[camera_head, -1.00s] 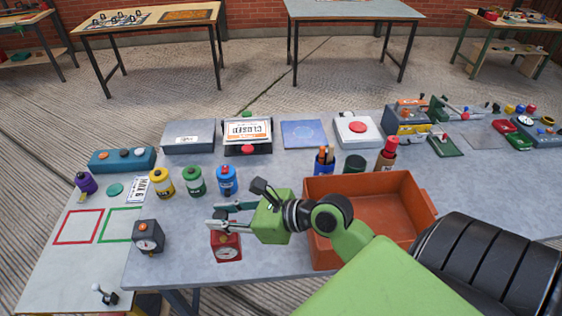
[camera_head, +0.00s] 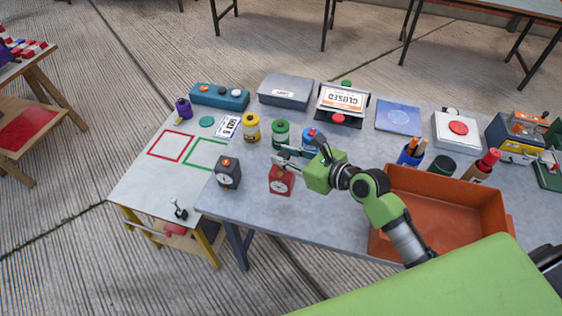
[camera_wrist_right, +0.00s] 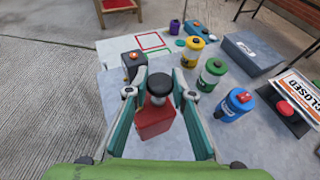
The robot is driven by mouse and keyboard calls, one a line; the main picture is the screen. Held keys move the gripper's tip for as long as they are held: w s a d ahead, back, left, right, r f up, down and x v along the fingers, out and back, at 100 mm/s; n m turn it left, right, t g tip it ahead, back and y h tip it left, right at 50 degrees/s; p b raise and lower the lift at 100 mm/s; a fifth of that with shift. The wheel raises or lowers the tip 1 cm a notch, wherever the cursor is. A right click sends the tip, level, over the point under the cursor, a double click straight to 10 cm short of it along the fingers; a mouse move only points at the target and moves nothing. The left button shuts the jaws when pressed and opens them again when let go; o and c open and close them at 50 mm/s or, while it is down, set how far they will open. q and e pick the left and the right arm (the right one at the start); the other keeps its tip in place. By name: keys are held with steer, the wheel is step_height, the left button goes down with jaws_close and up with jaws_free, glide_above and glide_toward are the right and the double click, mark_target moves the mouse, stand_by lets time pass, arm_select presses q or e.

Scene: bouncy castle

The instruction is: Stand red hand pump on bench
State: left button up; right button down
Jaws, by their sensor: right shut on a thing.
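The red hand pump (camera_head: 281,181) is a red block with a round white dial and a dark knob on top. It stands upright at the front of the grey bench (camera_head: 325,215); I cannot tell whether its base touches the surface. My right gripper (camera_head: 284,158) is shut on its upper part. In the right wrist view, the pump (camera_wrist_right: 155,120) shows between the teal fingers (camera_wrist_right: 152,95), its black knob at the top. The fingers hide part of the pump in the head view. My left gripper is not in view.
Yellow (camera_head: 250,129), green (camera_head: 280,134) and blue (camera_head: 309,139) bottles stand behind. An orange tray (camera_head: 440,208) lies right. Red (camera_head: 170,147) and green (camera_head: 206,154) outlines mark the pale left surface.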

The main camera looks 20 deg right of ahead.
steer(key=w+f+b, duration=0.1)
steer(key=w+f, duration=0.3)
steer(key=f, duration=0.4)
steer(key=shift+w+f, duration=0.25)
steer(key=shift+f, duration=0.2)
steer(key=c, duration=1.8)
jaws_free()
steer(key=shift+s, duration=0.1)
steer(key=shift+o, duration=0.2)
steer(key=v, duration=1.2)
steer(key=shift+r, duration=0.15)
